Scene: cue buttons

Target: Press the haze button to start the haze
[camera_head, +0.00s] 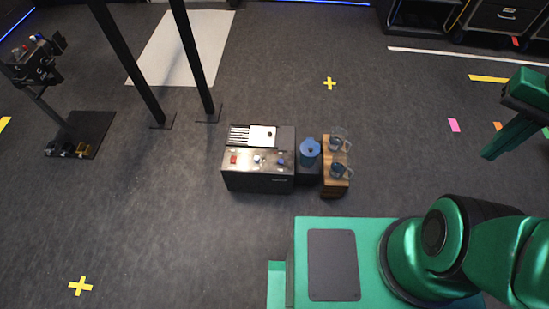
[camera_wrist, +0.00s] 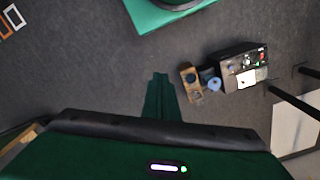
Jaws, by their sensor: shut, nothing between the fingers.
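A black box (camera_head: 258,181) stands on the floor mid-picture, with a silver top panel bearing a red button (camera_head: 233,159), a pale button (camera_head: 258,159) and a blue button (camera_head: 281,161). Which one is the haze button cannot be read. The box also shows in the wrist view (camera_wrist: 225,56), at the right. My gripper (camera_wrist: 159,76) is shut and empty, pointing over bare floor left of the box in that view. In the head view my gripper (camera_head: 487,154) is at the right edge, well apart from the box.
A blue-lidded container (camera_head: 309,149) and a wooden stand with glass mugs (camera_head: 338,171) adjoin the box's right side. Two black poles (camera_head: 197,60) rise behind it. Another stand (camera_head: 85,135) with small coloured parts is at the left.

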